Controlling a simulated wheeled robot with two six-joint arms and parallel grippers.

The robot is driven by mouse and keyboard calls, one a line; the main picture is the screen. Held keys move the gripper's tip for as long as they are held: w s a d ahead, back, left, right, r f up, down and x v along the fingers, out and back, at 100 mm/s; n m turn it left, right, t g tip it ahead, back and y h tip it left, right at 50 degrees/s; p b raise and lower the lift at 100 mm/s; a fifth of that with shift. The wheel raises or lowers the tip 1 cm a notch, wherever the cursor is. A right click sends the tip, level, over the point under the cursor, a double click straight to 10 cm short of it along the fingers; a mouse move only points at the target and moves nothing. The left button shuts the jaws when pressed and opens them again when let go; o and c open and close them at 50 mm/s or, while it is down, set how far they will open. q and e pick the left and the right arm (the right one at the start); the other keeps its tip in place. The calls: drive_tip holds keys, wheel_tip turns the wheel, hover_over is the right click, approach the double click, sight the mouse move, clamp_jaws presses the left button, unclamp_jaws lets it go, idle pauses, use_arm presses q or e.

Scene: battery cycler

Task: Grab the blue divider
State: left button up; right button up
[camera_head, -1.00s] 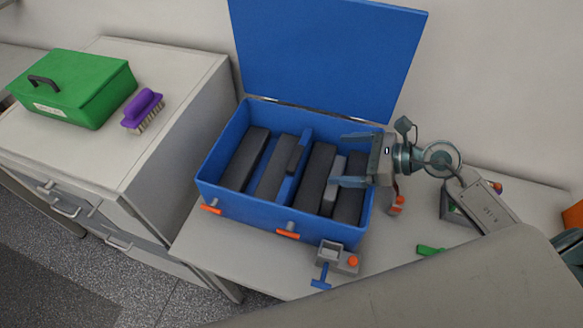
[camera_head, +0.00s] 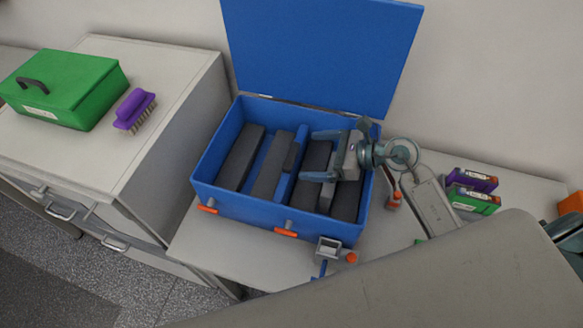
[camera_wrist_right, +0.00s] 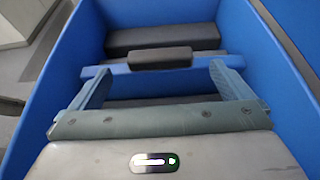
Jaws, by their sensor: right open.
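The blue divider (camera_head: 286,186) stands upright inside the blue box, between dark blocks, with a dark grip pad (camera_head: 293,156) on it. My right gripper (camera_head: 309,155) is open and reaches in from the right, its fingers pointing left toward the divider. In the right wrist view the divider (camera_wrist_right: 205,61) runs across the box, and its dark pad (camera_wrist_right: 160,58) lies between the lines of the two open fingers (camera_wrist_right: 160,74). The fingertips are close to the divider; I cannot tell whether they touch it. My left gripper is not in view.
The blue box (camera_head: 240,205) has its lid (camera_head: 320,55) open at the back. Several dark blocks (camera_head: 243,157) fill it. A clamp (camera_head: 328,250) stands in front. Purple and green packs (camera_head: 473,190) lie right. A green case (camera_head: 65,90) and purple brush (camera_head: 134,110) sit left.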

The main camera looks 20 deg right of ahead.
sight(294, 155)
drive_tip(key=shift+w+a+p, duration=0.3)
drive_tip(key=shift+a+p, duration=0.15)
drive_tip(key=shift+p, duration=0.1)
drive_tip(key=p+x, duration=0.1)
drive_tip(key=x, duration=0.2)
drive_tip(key=shift+p, duration=0.35)
drive_tip(key=shift+w+a+f, duration=0.25)
drive_tip(key=shift+a+f, duration=0.05)
drive_tip(key=shift+a, duration=0.15)
drive_tip(key=c, duration=1.4)
drive_tip(key=shift+c, duration=0.4)
drive_tip(key=shift+r, duration=0.15)
